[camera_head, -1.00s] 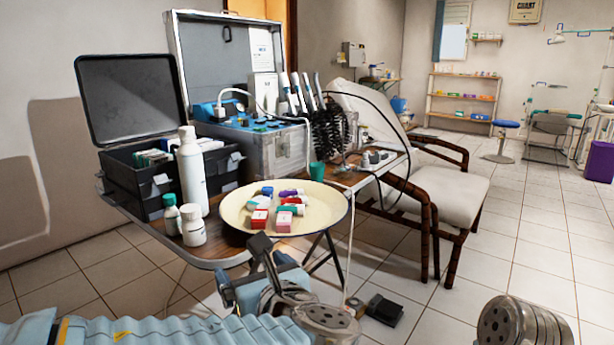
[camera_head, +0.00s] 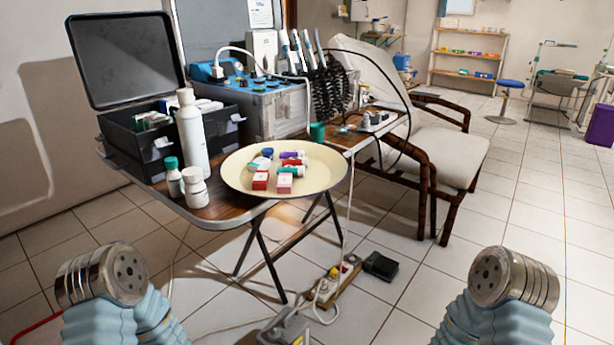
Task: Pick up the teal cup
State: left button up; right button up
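The teal cup (camera_head: 317,132) stands upright on the table (camera_head: 222,208), just behind the cream round tray (camera_head: 232,180), in front of the grey metal case. Its lower part is partly hidden by the tray's rim. My left and right arms show only as rounded metal joints with light-blue sleeves at the bottom left and bottom right. Neither gripper is visible, and both visible arm parts are well apart from the cup.
The tray holds several small boxes and bottles. A tall white bottle (camera_head: 193,140) and two small bottles stand left of it. The grey case (camera_head: 265,112) is behind. A brown-framed chair (camera_head: 440,160) stands right. A power strip (camera_head: 335,283) and cables lie on the floor.

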aim_at(317, 129)
jog(key=i+l, duration=0.1)
jog(key=l, duration=0.25)
jog(key=i+l, duration=0.15)
jog(key=l, duration=0.15)
jog(key=i+l, duration=0.1)
jog(key=l, duration=0.25)
jog(key=i+l, duration=0.15)
jog(key=l, duration=0.2)
